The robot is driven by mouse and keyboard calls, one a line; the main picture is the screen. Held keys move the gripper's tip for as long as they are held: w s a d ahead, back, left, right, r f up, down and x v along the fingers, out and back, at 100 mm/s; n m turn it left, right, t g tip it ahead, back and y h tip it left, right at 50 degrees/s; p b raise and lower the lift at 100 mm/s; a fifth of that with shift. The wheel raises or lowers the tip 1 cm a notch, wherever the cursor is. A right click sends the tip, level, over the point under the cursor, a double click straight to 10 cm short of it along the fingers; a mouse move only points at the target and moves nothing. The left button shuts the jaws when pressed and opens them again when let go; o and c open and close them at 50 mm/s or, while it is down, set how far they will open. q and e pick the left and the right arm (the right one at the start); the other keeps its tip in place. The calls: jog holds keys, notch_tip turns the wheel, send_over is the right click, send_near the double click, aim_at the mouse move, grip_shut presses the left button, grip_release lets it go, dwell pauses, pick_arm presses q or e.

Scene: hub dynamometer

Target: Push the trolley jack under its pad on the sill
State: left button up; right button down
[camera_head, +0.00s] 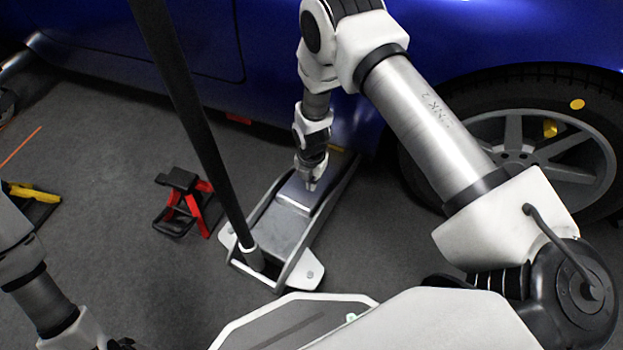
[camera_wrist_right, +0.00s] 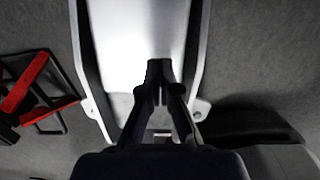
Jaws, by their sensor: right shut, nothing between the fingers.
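The silver-grey trolley jack (camera_head: 284,228) stands on the floor beside the blue car, its far end near the sill. Its long black handle (camera_head: 190,105) rises toward the upper left. A yellow mark (camera_head: 337,148) shows at the car's lower edge by the jack's far end, and an orange-red mark (camera_head: 238,118) lies further left. My right gripper (camera_head: 311,186) is shut and empty, pointing down at the jack's top plate; contact is unclear. In the right wrist view its fingers (camera_wrist_right: 160,80) are together over the jack's bright plate (camera_wrist_right: 135,30).
A red and black axle stand (camera_head: 184,203) stands left of the jack; it also shows in the right wrist view (camera_wrist_right: 30,95). A yellow and black object (camera_head: 35,192) lies at the far left. The car's wheel (camera_head: 530,140) is at the right. Grey floor is clear around the stand.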

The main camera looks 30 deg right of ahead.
aim_at(308, 197)
notch_tip(308, 197, down, 4)
jog(key=shift+r+b, duration=0.15)
jog(key=shift+b, duration=0.5)
pick_arm(q)
notch_tip(308, 197, down, 2)
jog(key=shift+f, duration=0.1)
pick_arm(e)
jog(key=shift+s+a+r+p, duration=0.35)
jog(key=shift+s+a+p, duration=0.05)
jog(key=shift+p, duration=0.65)
jog(key=shift+s+a+f+p, duration=0.1)
jog(key=shift+s+a+p, duration=0.15)
jog(key=shift+p, duration=0.1)
pick_arm(q)
notch_tip(308, 197, up, 2)
jog(key=shift+r, duration=0.2)
pick_arm(e)
jog(key=shift+a+f, duration=0.15)
jog(key=shift+f, duration=0.05)
pick_arm(q)
notch_tip(308, 197, up, 9)
jog(key=s+a+p, duration=0.1)
jog(key=p, duration=0.8)
jog(key=shift+s+r, duration=0.15)
jog(key=shift+s, duration=0.15)
pick_arm(e)
notch_tip(308, 197, up, 10)
